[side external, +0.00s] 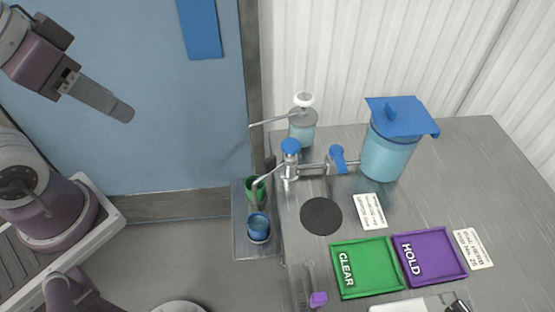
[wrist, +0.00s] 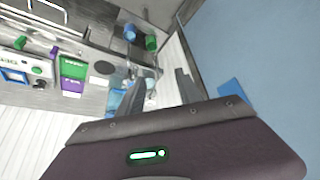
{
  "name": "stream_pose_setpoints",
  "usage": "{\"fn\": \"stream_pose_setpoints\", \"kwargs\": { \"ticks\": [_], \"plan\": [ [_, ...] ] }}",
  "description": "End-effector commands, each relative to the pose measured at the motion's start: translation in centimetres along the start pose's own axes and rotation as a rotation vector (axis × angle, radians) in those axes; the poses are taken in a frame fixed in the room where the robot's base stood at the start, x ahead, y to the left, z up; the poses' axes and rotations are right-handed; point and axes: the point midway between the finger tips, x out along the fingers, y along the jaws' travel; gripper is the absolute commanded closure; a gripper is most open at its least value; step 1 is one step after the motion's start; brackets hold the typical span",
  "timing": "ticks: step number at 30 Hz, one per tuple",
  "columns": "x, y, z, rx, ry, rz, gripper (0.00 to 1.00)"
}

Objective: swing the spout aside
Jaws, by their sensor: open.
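The spout (side external: 268,174) is a thin metal tube running left and down from a post with a blue cap (side external: 290,146). Its tip hangs over a green cup (side external: 255,188) on a narrow shelf. A blue cup (side external: 258,227) stands in front of the green one. A pipe joins the post to a blue lever (side external: 338,160) and a clear tank (side external: 388,150) with a blue lid. My gripper (side external: 122,112) is raised at upper left, well away from the spout. In the wrist view, its fingers (wrist: 160,88) are apart with nothing held; they partly cover the tap area.
A pump bottle (side external: 302,128) with a long nozzle stands behind the post. A black disc (side external: 321,216), green CLEAR tray (side external: 366,267), purple HOLD tray (side external: 430,257) and labels lie on the metal counter.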

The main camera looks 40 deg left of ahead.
Motion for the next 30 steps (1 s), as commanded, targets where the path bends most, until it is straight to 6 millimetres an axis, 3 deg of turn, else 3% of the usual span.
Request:
{"fn": "stream_pose_setpoints", "kwargs": {
  "ticks": [5,7,11,14,18,21,24,30],
  "plan": [
    [0.0,0.0,0.0,0.000,0.000,0.000,0.58],
    [0.0,0.0,-0.1,0.001,-0.003,0.001,0.67],
    [0.9,0.9,-2.7,0.022,-0.074,0.023,0.67],
    [3.7,3.0,-6.6,0.057,-0.182,0.047,0.67],
    [10.3,7.3,-10.3,0.111,-0.332,0.060,0.67],
    [15.1,10.3,-10.9,0.142,-0.414,0.055,0.67],
    [18.5,12.2,-10.7,0.163,-0.465,0.048,0.67],
    [21.5,13.2,-9.6,0.172,-0.494,0.042,0.67]
  ]
}}
